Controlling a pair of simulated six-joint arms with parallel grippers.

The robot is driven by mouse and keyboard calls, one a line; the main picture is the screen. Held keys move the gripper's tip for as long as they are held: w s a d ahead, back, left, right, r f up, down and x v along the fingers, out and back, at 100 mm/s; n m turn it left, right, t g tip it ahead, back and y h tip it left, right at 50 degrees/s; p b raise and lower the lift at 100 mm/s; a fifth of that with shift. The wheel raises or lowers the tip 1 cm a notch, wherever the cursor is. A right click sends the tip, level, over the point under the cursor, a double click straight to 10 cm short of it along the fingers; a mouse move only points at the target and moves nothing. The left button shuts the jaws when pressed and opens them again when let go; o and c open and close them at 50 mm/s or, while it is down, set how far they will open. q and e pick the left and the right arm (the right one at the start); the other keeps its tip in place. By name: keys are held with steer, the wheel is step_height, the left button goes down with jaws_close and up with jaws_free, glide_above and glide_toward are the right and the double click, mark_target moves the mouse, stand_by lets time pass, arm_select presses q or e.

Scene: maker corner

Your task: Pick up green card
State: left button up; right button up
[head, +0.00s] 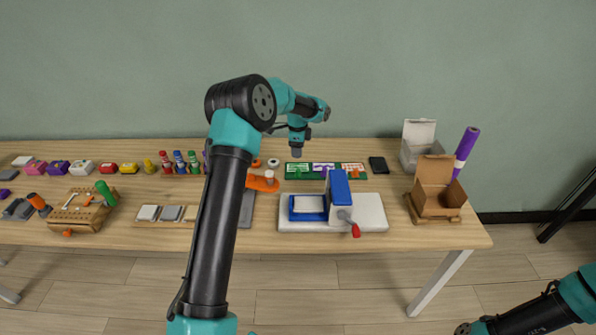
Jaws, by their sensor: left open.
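The green card (290,170) appears to be the green-edged piece at the left end of a row of three small cards near the back of the table. A purple-marked card (322,166) and a red-edged card (360,167) lie beside it. My left gripper (297,154) points down just behind and above the green card, open, apart from it, with nothing seen between its fingers. The fingers are too small to make out clearly. Only a part of my right arm shows at the lower right; its gripper is not in view.
A blue-and-white press (340,188) with a red-handled crank stands in front of the cards. An orange tool (262,183) lies to their left. A black phone-like slab (378,164), an open cardboard box (437,190) and a purple roll (465,152) are to the right.

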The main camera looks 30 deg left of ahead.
arm_select(q)
glide_above(298, 170)
steer(key=shift+f, duration=2.8)
steer(key=shift+f, duration=2.6)
steer(key=shift+c, duration=0.3)
jaws_close()
step_height(298, 170, up, 10)
